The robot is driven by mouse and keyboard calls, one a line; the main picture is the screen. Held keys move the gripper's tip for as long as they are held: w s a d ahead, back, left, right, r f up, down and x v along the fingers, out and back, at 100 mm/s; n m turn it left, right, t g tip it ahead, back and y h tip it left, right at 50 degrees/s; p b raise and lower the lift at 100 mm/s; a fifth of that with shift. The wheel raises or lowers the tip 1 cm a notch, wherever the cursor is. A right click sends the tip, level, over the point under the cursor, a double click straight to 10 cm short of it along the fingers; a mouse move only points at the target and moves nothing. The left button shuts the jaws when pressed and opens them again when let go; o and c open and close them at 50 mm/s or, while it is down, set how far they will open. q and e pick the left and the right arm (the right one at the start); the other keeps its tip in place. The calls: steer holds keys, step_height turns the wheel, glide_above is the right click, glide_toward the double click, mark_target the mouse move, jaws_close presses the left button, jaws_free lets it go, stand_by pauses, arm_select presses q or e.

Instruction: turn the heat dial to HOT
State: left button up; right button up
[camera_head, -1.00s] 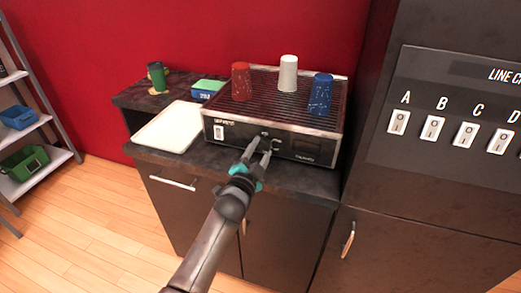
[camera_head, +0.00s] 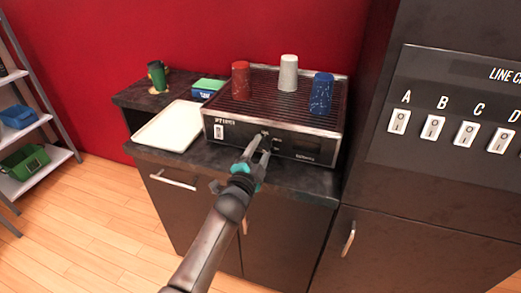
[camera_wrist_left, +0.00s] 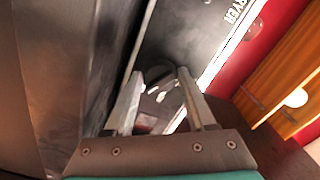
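The heat dial (camera_wrist_left: 158,78) is a small dark knob on the black front panel of a grill-topped machine (camera_head: 230,125), whose lettering ends in "RYER" in the left wrist view. My left gripper (camera_head: 259,146) is at this panel in the head view. In the left wrist view its two fingers (camera_wrist_left: 162,95) stand apart, with the dial showing between and just beyond their tips; I cannot tell whether they touch it. The dial's setting and its HOT mark are not readable. My right gripper is not in view.
Red (camera_head: 240,80), white (camera_head: 288,72) and blue (camera_head: 320,93) cups stand on the machine's ribbed top. A white tray (camera_head: 168,128) lies left of it. A green cup (camera_head: 157,75) and a sponge-like block (camera_head: 208,87) are behind the tray. A switch panel (camera_head: 450,105) is at right.

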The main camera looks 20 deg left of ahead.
arm_select(q)
steer(key=o, duration=0.3)
steer(key=shift+s, duration=0.1)
steer(key=s, duration=0.5)
steer(key=s+p, duration=0.1)
steer(key=s, duration=0.4)
steer(key=s+p, duration=0.1)
steer(key=s, duration=0.4)
steer(key=shift+a, duration=0.25)
